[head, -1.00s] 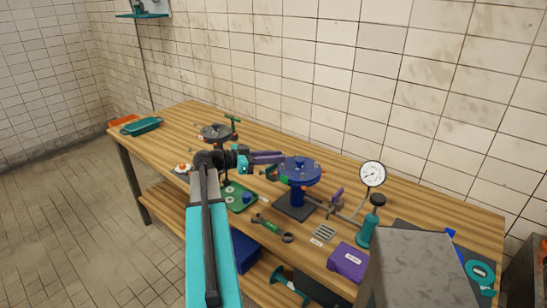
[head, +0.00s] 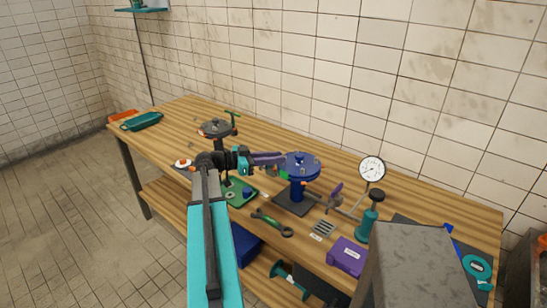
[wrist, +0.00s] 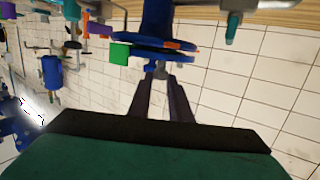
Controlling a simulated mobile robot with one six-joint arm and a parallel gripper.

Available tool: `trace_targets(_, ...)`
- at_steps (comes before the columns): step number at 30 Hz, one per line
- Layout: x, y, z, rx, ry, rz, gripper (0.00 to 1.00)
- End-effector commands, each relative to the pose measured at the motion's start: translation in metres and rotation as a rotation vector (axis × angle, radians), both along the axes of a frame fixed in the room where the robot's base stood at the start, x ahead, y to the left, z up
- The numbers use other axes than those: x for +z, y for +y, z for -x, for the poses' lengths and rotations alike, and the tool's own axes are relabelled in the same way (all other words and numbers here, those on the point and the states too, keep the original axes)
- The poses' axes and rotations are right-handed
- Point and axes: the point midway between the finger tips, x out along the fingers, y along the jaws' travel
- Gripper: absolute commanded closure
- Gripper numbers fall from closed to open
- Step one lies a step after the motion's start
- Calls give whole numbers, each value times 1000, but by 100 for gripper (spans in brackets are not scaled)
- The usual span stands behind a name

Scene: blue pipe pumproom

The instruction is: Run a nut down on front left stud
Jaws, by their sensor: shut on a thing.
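The blue round flange (head: 302,163) stands on a blue post over a dark base plate on the bench, with small studs or bolts on its top. It also shows upside down in the wrist view (wrist: 150,48). My gripper (head: 280,160) reaches its left side with purple fingers. In the wrist view my gripper (wrist: 160,82) is shut on a small grey nut (wrist: 160,71) right at the flange edge. The stud there is hidden, and I cannot tell whether the nut is on it. A green block (wrist: 120,54) is beside the flange.
A green tray (head: 238,192) and a green-handled wrench (head: 270,223) lie in front. A pressure gauge (head: 371,170), a teal pump (head: 370,220) and a purple box (head: 347,256) stand to the right. A grey-topped flange (head: 215,129) stands behind my arm.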

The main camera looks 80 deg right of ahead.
Motion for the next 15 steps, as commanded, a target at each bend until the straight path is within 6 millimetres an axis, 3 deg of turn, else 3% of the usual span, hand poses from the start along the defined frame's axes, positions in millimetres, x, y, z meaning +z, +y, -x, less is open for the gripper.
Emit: trace_targets(15,-7,0,0,1,-1,1,100)
